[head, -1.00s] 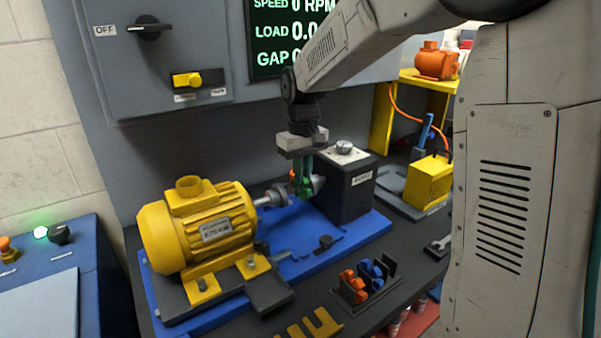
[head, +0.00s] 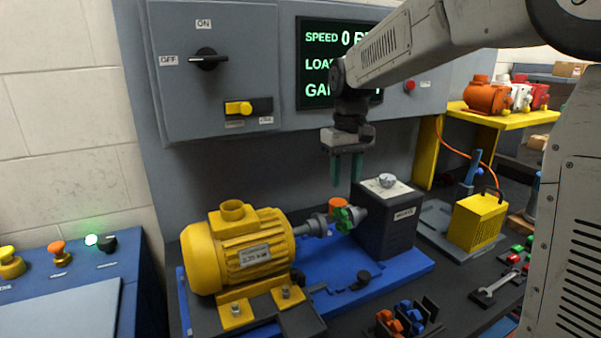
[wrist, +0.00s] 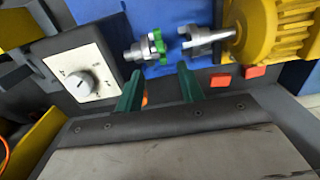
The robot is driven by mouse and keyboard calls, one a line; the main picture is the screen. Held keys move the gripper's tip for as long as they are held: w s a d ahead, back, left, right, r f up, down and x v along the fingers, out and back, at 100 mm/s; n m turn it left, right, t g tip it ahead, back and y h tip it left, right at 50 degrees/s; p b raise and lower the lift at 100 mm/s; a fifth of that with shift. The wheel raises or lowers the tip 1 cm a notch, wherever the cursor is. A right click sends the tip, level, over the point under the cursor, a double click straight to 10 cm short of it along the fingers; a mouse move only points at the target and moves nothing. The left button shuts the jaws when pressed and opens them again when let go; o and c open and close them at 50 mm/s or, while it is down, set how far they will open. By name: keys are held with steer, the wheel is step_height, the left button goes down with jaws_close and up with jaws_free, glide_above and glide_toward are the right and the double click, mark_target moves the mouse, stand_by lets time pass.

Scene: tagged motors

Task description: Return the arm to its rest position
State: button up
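My gripper (head: 347,170) has two green fingers that point down and stand apart with nothing between them. It hangs above the shaft coupling, between the yellow motor (head: 240,250) and the dark brake block (head: 388,222). In the wrist view the open fingers (wrist: 160,92) frame empty space. A green coupling piece (head: 345,217) sits on the brake-side shaft, with an orange part (head: 338,202) beside it. The wrist view shows the green piece (wrist: 159,46) facing the motor's grey hub (wrist: 205,38), with a gap between them.
A grey control cabinet (head: 220,60) and a display (head: 325,50) stand behind the arm. A holder with orange and blue pieces (head: 408,318) is in front. A yellow shelf (head: 500,116) with motors, a yellow box (head: 477,221) and a wrench (head: 495,287) are at right.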

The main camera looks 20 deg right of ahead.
steer(key=s+f+m+t, duration=0.1)
steer(key=s+f+m, duration=0.1)
steer(key=s, duration=3)
steer(key=shift+f, duration=0.65)
steer(key=shift+d, duration=0.1)
